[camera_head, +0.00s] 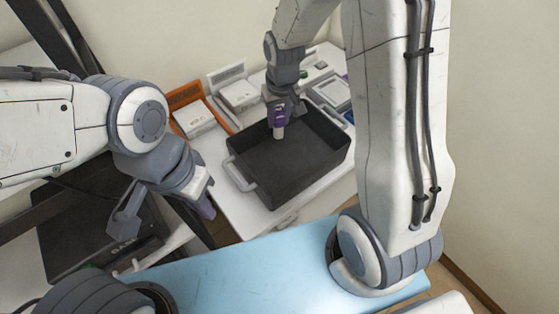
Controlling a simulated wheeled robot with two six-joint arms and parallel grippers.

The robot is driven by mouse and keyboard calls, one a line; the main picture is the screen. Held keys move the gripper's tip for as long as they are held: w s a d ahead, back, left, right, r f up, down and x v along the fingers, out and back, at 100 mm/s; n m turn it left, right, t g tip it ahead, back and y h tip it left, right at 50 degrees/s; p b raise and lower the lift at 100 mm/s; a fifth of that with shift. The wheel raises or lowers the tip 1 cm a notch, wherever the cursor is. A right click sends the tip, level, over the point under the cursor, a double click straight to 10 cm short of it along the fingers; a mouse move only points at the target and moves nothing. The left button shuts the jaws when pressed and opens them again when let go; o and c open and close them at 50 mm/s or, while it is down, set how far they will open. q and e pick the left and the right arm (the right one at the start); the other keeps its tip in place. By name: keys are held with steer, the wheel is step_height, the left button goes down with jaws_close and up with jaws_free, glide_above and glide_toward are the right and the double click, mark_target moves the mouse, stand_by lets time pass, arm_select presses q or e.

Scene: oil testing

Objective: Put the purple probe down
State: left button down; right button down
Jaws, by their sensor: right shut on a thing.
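The purple probe (279,122) is in my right gripper (280,108), toward the top middle of the head view. My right gripper points down and is shut on it. The probe's pale lower end hangs over the black bin (290,172), near the bin's far left side. I cannot tell whether the tip touches the bin floor. The visible part of the bin floor is bare. My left gripper (165,212) is at the left, away from the bin, with its two fingers spread apart and nothing visible between them.
The bin stands on a white table (240,212) and has grey handles. Behind it are an orange-framed holder (184,97), a white box (240,94) and a grey device (331,92). A dark case (85,235) lies at the left, below my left arm. A light blue surface (250,272) is in front.

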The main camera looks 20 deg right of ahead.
step_height(320, 180, down, 3)
steer(key=d+m, duration=0.1)
steer(key=d, duration=0.2)
glide_above(288, 160)
steer(key=shift+f, duration=4.5)
steer(key=shift+f, duration=0.1)
steer(key=c, duration=0.5)
jaws_free()
